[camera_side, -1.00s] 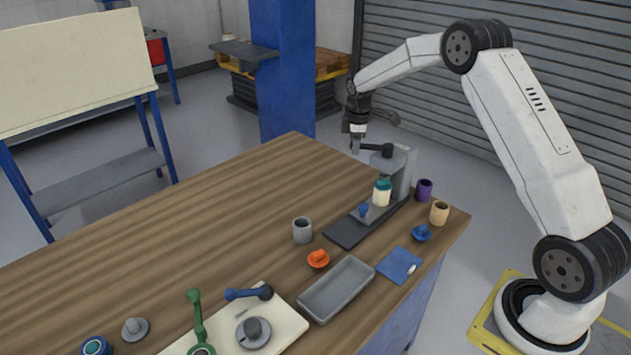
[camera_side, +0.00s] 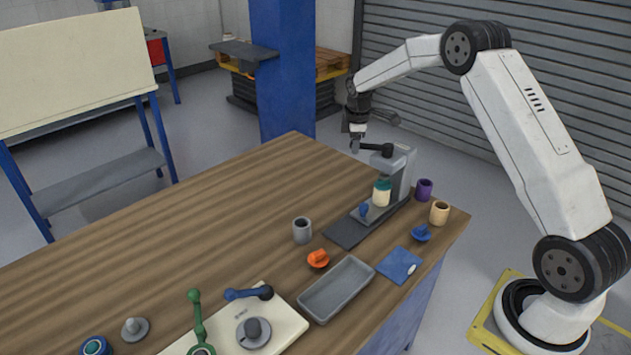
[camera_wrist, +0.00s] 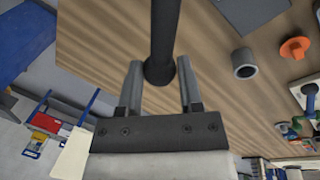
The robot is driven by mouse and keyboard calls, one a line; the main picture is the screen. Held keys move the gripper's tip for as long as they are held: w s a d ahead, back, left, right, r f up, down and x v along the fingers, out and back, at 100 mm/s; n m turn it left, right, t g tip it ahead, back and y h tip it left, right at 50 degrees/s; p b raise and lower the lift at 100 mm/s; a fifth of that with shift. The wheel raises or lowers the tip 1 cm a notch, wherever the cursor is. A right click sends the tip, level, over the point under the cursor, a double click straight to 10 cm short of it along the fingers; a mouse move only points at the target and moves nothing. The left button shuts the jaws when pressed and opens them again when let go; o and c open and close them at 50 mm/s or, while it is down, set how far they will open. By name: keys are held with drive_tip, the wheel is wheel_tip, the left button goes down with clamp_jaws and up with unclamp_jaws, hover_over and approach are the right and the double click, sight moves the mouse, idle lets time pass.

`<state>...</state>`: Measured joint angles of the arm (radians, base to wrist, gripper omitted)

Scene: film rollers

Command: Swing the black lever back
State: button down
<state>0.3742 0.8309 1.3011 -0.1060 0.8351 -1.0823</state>
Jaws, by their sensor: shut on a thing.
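The black lever (camera_side: 374,148) juts out to the left from the top of a grey stand (camera_side: 402,165) at the table's right end. My gripper (camera_side: 356,147) is at the lever's free end, above the table. In the wrist view, the lever (camera_wrist: 165,35) comes down from the top of the picture and its rounded knob sits between the two fingers of my gripper (camera_wrist: 158,66). The fingers are shut on this end. In the side view the fingers are small and partly hidden by the knob.
A white bottle with a teal cap (camera_side: 381,193) and a blue knob (camera_side: 364,210) are at the stand's base. A purple cup (camera_side: 424,189) and a tan cup (camera_side: 439,212) stand to the right. The far tabletop is bare.

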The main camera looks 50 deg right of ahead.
drive_tip(key=shift+w+d+m+g+h, duration=0.1)
drive_tip(key=shift+w+d+m+g, duration=0.15)
drive_tip(key=shift+d+m, duration=0.75)
drive_tip(key=shift+w+d+m+g+h, duration=0.15)
drive_tip(key=shift+w+d+m, duration=0.15)
drive_tip(key=shift+d+m, duration=0.7)
drive_tip(key=shift+w+d+m+g+h, duration=0.1)
drive_tip(key=shift+w+d+m+g, duration=0.3)
drive_tip(key=shift+m, duration=1)
drive_tip(key=shift+s+d, duration=0.15)
drive_tip(key=shift+c, duration=1.3)
unclamp_jaws()
drive_tip(key=v, duration=0.8)
drive_tip(key=shift+s, duration=0.15)
